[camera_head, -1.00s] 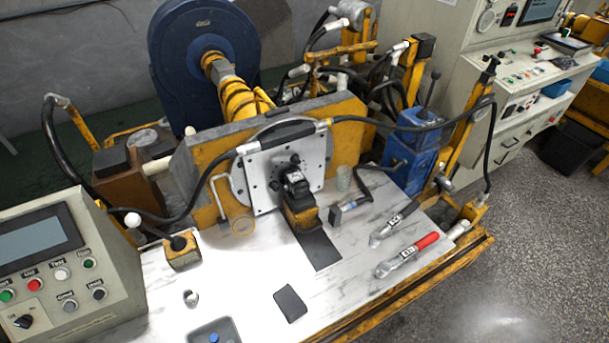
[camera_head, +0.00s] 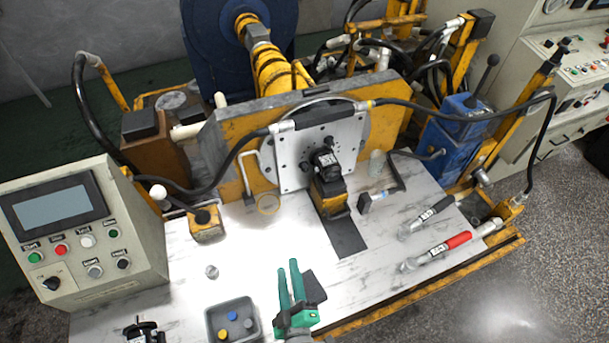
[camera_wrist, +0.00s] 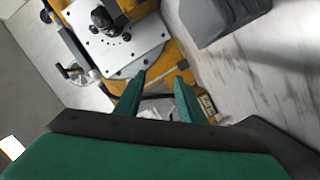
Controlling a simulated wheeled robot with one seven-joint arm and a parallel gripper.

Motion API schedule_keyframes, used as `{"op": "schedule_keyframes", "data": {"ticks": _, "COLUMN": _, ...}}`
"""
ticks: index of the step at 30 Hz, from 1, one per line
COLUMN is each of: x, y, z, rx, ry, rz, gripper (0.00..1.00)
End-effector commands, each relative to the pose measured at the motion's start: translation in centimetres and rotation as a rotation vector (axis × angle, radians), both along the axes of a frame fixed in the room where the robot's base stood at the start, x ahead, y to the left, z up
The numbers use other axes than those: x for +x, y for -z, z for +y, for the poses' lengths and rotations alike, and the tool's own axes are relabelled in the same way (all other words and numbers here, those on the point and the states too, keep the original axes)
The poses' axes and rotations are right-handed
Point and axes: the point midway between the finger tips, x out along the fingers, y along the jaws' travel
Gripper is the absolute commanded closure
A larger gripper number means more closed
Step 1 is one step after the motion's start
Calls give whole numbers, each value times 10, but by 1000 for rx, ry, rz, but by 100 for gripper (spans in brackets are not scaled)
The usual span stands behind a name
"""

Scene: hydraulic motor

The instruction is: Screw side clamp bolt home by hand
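A black hydraulic motor part (camera_head: 325,165) sits on a yellow block in front of a pale square plate (camera_head: 291,168) with several holes. The plate and a black part on it also show in the wrist view (camera_wrist: 148,34). I cannot pick out the side clamp bolt for sure; it is too small or hidden. My gripper (camera_head: 288,264), with green fingers, is low in the head view, over the front of the bench and well apart from the plate. In the wrist view its fingers (camera_wrist: 160,78) stand apart with nothing between them.
A grey tray (camera_head: 210,325) with small coloured pieces lies left of my gripper. A black-handled tool (camera_head: 430,215) and a red-handled tool (camera_head: 445,248) lie at the right. A control box (camera_head: 75,225) stands at the left. The bench between is mostly clear.

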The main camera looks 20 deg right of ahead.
Motion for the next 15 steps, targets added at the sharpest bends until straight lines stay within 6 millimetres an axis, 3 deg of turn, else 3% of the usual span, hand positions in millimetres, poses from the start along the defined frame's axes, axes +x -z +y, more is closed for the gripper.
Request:
{"op": "schedule_keyframes", "data": {"ticks": 1, "x": 22, "y": -2, "z": -9, "rx": -71, "ry": 11, "rz": -6, "gripper": 64}}
{"op": "schedule_keyframes", "data": {"ticks": 3, "x": 47, "y": -4, "z": -22, "rx": -176, "ry": 26, "rz": -2, "gripper": 64}}
{"op": "schedule_keyframes", "data": {"ticks": 9, "x": 113, "y": -18, "z": -60, "rx": -449, "ry": 83, "rz": 19, "gripper": 64}}
{"op": "schedule_keyframes", "data": {"ticks": 15, "x": 154, "y": -35, "z": -90, "rx": -626, "ry": 134, "rz": 46, "gripper": 64}}
